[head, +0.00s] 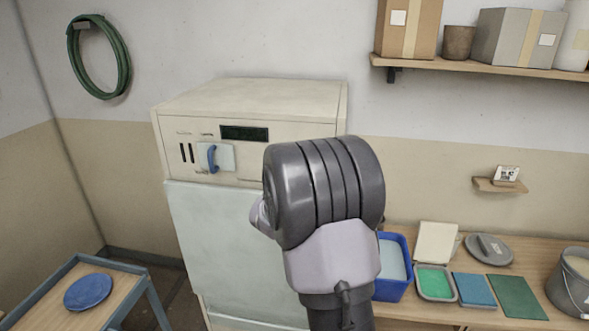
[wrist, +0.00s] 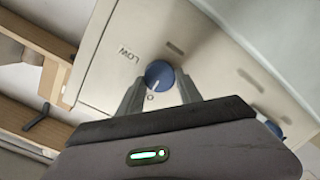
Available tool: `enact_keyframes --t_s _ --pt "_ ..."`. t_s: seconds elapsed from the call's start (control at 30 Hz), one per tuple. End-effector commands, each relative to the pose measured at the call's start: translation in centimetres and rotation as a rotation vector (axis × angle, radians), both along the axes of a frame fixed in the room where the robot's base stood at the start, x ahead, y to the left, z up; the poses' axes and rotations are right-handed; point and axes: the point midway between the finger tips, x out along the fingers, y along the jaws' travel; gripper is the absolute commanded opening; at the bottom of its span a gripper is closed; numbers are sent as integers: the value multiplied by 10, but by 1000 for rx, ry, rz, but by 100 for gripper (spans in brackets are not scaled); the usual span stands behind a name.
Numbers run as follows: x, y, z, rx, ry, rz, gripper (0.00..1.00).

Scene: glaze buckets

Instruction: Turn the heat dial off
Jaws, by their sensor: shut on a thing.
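The heat dial (wrist: 159,73) is a round blue knob on the cream front panel, seen in the wrist view. The word LOW is printed beside it and a small O mark sits near its lower edge. A pale mark shows on the knob, but it is too small to read its setting surely. My gripper (wrist: 160,86) has its two grey fingers on either side of the dial, shut on it. In the head view my arm hides the dial and the fingers. The cream cabinet (head: 215,240) carrying the panel stands against the wall.
A blue handle (head: 212,158) sits on the panel's left, below a dark display (head: 244,133). A wooden shelf (head: 480,67) with boxes hangs at upper right. A bench with a blue tub (head: 394,290) stands right; a small table (head: 130,290) stands left.

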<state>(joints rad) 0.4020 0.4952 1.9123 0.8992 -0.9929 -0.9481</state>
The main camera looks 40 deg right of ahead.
Motion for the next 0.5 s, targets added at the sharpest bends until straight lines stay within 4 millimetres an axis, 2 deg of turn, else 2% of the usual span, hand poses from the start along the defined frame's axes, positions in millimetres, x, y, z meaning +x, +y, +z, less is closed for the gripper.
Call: enact_keyframes --t_s 0.03,0.07,0.17,0.5 --pt "0 0 -1 0 1 1 1" --pt "0 0 -1 0 1 1 46" --pt "0 0 0 0 1 1 64" --pt "-2 3 1 0 0 1 64"
